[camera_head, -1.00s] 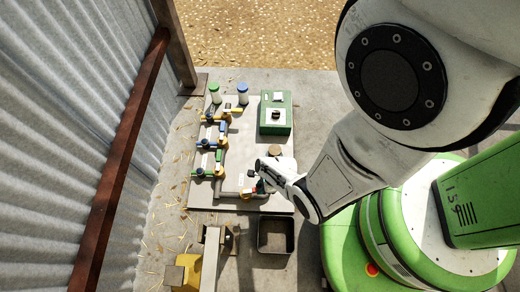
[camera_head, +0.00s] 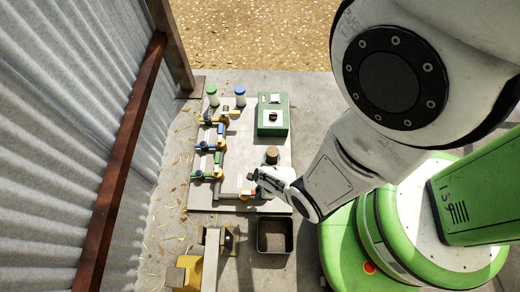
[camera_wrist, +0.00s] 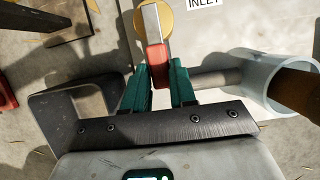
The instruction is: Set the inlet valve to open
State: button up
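The inlet valve's red-tipped lever (camera_wrist: 156,58) runs down from a round brass valve body (camera_wrist: 153,18) in the wrist view. A partly cut-off INLET label (camera_wrist: 203,3) lies beside it. My gripper (camera_wrist: 160,75) has its two teal fingers close on either side of the red end, with almost no gap, so it looks shut on it. In the head view my gripper (camera_head: 256,176) is over the lower right of the valve board (camera_head: 250,140). There the gripper and arm largely hide the inlet valve.
Yellow, blue (camera_head: 203,146) and green (camera_head: 205,174) valves line the board's left side. A green box (camera_head: 273,117) stands behind. A brown-topped post (camera_head: 272,156) is close by the gripper. A dark open bin (camera_head: 275,236) is in front; a corrugated wall rises left.

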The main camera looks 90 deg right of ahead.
jog(key=o, duration=0.4)
jog(key=shift+r, duration=0.1)
jog(key=p+v, duration=0.7)
jog(key=v, duration=0.3)
jog(key=shift+r+p, duration=0.3)
jog(key=shift+p, duration=0.1)
notch_tip(320, 180, up, 8)
jog(key=n+y, duration=0.2)
jog(key=n, duration=0.9)
send_over(253, 192)
jog(key=w+a+r+n+g, duration=0.25)
jog(key=w+r+n, duration=0.25)
jog(key=r+n, duration=0.55)
jog(key=a+r+n+h+p, duration=0.1)
jog(key=r+n+p, duration=0.6)
jog(key=r, duration=0.9)
jog(key=a+r+n+g+h+p, duration=0.1)
jog(key=a+r+n+p, duration=0.2)
jog(key=r+n+p, duration=0.4)
notch_tip(253, 192, up, 9)
jog(key=shift+s+a+r+p, duration=0.1)
jog(key=shift+s+a+p, duration=0.15)
jog(key=shift+a+p, duration=0.15)
